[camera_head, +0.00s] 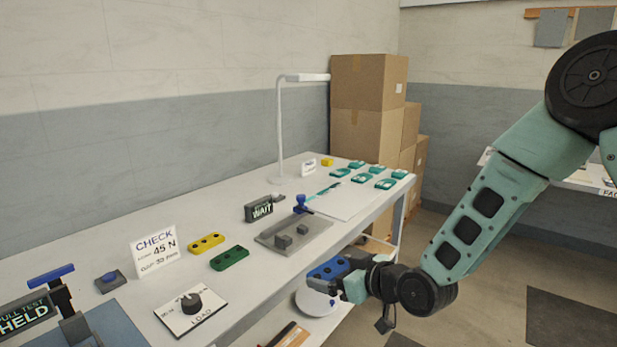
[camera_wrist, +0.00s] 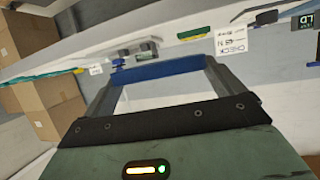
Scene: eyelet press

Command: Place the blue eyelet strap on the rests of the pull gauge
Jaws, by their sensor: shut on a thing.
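The blue eyelet strap (camera_head: 328,268) is held in my gripper (camera_head: 345,280), off the front edge of the bench in the head view. In the wrist view the strap (camera_wrist: 160,69) spans between the two fingers of my gripper (camera_wrist: 165,75). What seems to be the pull gauge stands at the lower left of the head view, cut by the frame. It has a blue T-handle (camera_head: 50,275), a dark sign (camera_head: 25,318) reading "PULL TEST HELD" and a blue-grey base (camera_head: 115,328). Its rests are not clearly visible.
On the bench (camera_head: 80,247) are a LOAD dial (camera_head: 190,302), a CHECK 45 N card (camera_head: 155,247), yellow (camera_head: 206,243) and green (camera_head: 229,258) straps, and a grey press plate (camera_head: 313,242) beside a WAIT sign (camera_head: 259,209). Several teal pieces lie farther back. A lamp (camera_head: 280,130) stands behind.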

